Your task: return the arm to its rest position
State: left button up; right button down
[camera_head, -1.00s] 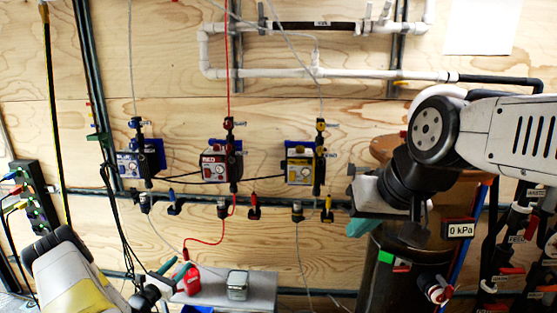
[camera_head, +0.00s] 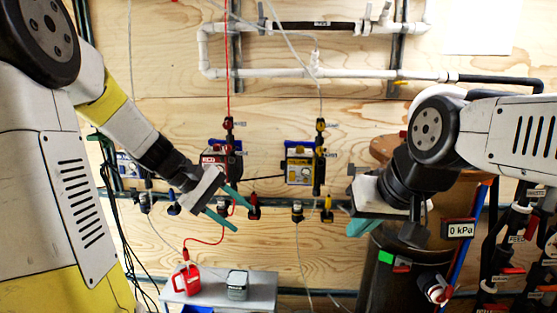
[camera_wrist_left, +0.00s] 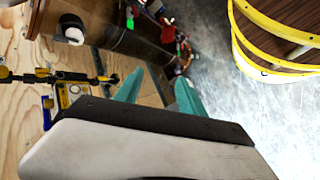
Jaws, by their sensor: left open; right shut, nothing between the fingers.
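My left arm comes in from the left in the head view. Its gripper (camera_head: 234,211) has two teal fingers spread apart with nothing between them, in front of the wall just below the red regulator (camera_head: 217,158). In the left wrist view the same gripper (camera_wrist_left: 158,92) shows its two teal fingers apart and empty. My right gripper (camera_head: 362,226) is at the right, in front of the dark tank (camera_head: 385,285). Its teal fingertips are close together, with nothing seen between them.
A blue regulator (camera_head: 130,165) is partly behind my left arm, and a yellow one (camera_head: 300,165) is right of the red one. A small shelf (camera_head: 262,290) holds a red jug (camera_head: 187,281) and a grey can (camera_head: 238,284). A gauge reads 0 kPa (camera_head: 460,229). Hoses hang along the wall.

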pick_arm(q)
jog(key=s+a+r+m+t+y, duration=0.2)
jog(key=s+r+m+y, duration=0.1)
jog(key=s, duration=0.4)
jog(key=s+a+r+m+t+y, duration=0.1)
jog(key=s+r+m+t+y, duration=0.1)
jog(key=s, duration=0.6)
notch_tip(320, 180, up, 2)
jog(key=m+y, duration=0.1)
jog(key=m, duration=0.1)
jog(key=shift+s+a+m, duration=0.25)
jog(key=shift+a+m, duration=0.05)
jog(key=shift+a, duration=0.1)
jog(key=shift+o, duration=0.4)
jog(key=shift+w, duration=0.1)
